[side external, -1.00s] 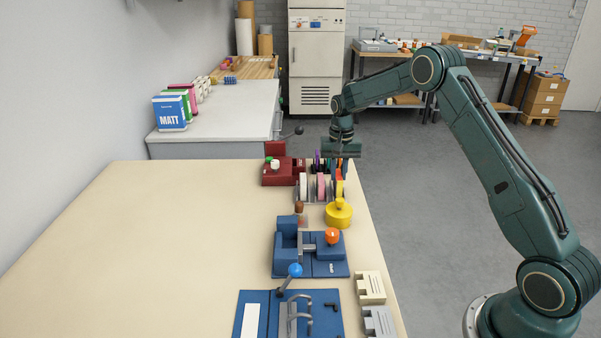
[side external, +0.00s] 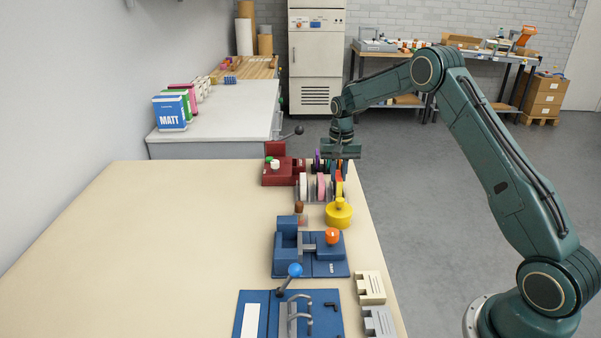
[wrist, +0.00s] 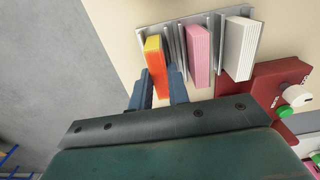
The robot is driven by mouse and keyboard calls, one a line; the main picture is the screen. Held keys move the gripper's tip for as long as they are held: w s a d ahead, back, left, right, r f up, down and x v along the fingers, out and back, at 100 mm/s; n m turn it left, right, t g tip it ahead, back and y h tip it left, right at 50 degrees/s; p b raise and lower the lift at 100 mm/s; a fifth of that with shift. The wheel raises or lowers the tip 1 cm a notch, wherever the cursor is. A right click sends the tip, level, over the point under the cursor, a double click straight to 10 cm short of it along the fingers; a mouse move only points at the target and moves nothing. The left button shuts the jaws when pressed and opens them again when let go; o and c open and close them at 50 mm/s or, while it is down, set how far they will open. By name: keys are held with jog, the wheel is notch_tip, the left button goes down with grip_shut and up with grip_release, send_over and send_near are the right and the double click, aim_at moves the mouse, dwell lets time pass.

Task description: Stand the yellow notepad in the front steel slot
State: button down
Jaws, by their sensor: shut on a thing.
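The yellow notepad (wrist: 155,63) shows a yellow top end and an orange side in the wrist view. My gripper (wrist: 161,85) has a blue finger on each side of it and is shut on it. The notepad stands at the left end of the steel rack (wrist: 150,38), beside a divider; its lower edge is hidden, so I cannot tell if it is fully seated. In the side view the notepad (side external: 339,187) is at the rack's right end, under my gripper (side external: 342,163).
A pink pad (wrist: 197,55) and a white pad (wrist: 238,50) stand in the neighbouring slots. A dark red device (wrist: 265,90) is close to the rack. A yellow round object (side external: 339,214) and a blue fixture (side external: 290,250) stand nearer the camera. The table's left side is clear.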

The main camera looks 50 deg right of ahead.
aim_at(338, 176)
jog(key=shift+f, duration=0.45)
jog(key=c, duration=1.6)
grip_release()
jog(key=shift+r, duration=0.15)
notch_tip(338, 176, up, 11)
jog(key=shift+f, duration=0.1)
dwell(0.4)
